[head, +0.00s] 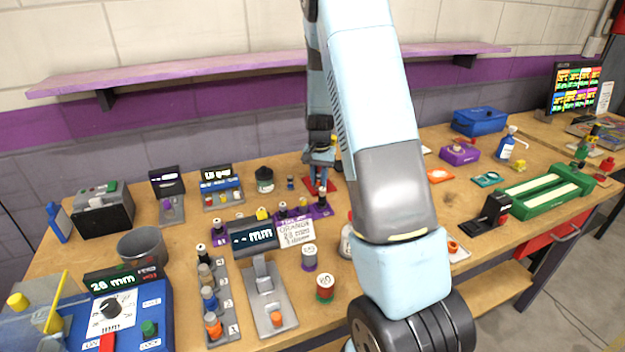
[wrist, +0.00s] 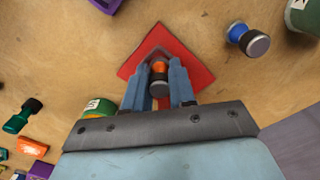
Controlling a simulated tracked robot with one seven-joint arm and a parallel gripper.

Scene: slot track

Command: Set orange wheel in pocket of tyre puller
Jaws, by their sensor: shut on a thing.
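My gripper (wrist: 159,88) is shut on the orange wheel (wrist: 160,69), a small orange and dark grey cylinder between the two blue fingers. It is over a red square plate (wrist: 193,70) on the bench, which has a grey shape partly hidden by the fingers. I cannot tell whether the wheel touches the plate. In the head view my gripper (head: 322,170) is at the back middle of the bench, above the same red plate (head: 331,186). I cannot tell for sure which device is the tyre puller; a grey plate with an upright lever (head: 265,290) stands in front.
A row of small wheels on a grey rack (head: 222,300) stands front left, beside a blue gauge box (head: 125,315). A purple shelf (head: 250,66) runs along the wall.

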